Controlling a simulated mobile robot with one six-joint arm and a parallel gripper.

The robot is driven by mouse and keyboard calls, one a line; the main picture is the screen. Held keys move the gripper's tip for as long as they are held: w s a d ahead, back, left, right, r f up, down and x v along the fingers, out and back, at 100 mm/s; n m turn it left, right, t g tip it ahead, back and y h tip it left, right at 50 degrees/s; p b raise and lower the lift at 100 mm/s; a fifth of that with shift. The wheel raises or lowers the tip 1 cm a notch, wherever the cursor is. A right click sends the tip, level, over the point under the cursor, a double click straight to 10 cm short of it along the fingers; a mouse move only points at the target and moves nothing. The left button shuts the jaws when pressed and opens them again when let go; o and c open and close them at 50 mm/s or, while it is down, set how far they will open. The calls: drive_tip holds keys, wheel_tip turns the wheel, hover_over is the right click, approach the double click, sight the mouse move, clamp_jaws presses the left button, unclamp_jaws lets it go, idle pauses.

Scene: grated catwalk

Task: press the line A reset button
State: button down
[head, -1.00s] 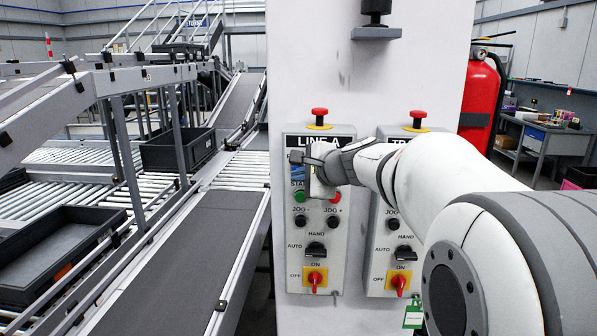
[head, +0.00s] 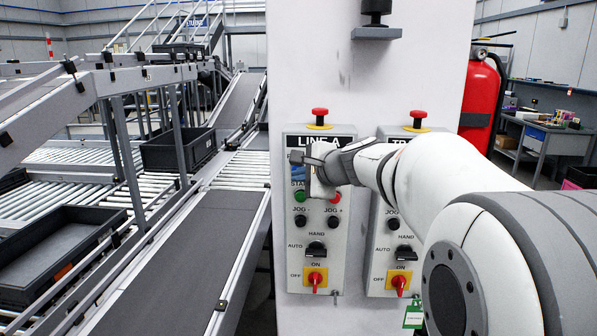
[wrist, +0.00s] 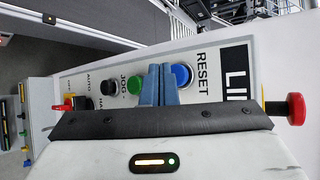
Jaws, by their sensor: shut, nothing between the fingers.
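The LINE A panel (head: 292,262) is a grey box on the white column, with a red mushroom button on top. In the wrist view, the blue button (wrist: 182,75) sits beside the RESET label (wrist: 202,70), with a green button (wrist: 134,84) on its other side. My gripper (wrist: 160,68) is shut and empty. Its fingertips appear between the green and blue buttons, overlapping the blue one's near edge in view; I cannot tell whether they touch it. In the head view, my gripper (head: 305,158) covers the upper panel and hides most of the reset button area.
A similar second panel (head: 375,262) stands just right, partly behind my arm. The LINE A red mushroom button (head: 320,115) is above my gripper. Jog buttons (head: 301,221) and a yellow-red switch (head: 315,277) are below. A conveyor (head: 170,270) with grey bins runs at left.

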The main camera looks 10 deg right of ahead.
drive_tip(key=shift+w, duration=0.1)
drive_tip(key=shift+w+d, duration=0.15)
drive_tip(key=shift+w, duration=0.2)
drive_tip(key=shift+w+d, duration=0.25)
drive_tip(key=shift+w, duration=0.5)
idle(1.2)
drive_tip(key=shift+s+a+b, duration=0.2)
drive_tip(key=shift+s, duration=0.4)
drive_tip(key=shift+s+a+b, duration=0.2)
drive_tip(key=shift+s, duration=0.35)
drive_tip(key=shift+s+a+b, duration=0.15)
drive_tip(key=shift+s+a, duration=0.1)
drive_tip(key=shift+s, duration=0.55)
drive_tip(key=shift+s+a+b, duration=0.2)
drive_tip(key=shift+s+a, duration=0.1)
drive_tip(key=shift+s, duration=0.5)
drive_tip(key=shift+s+a+b, duration=0.15)
drive_tip(key=shift+s+a, duration=0.1)
drive_tip(key=shift+s, duration=0.55)
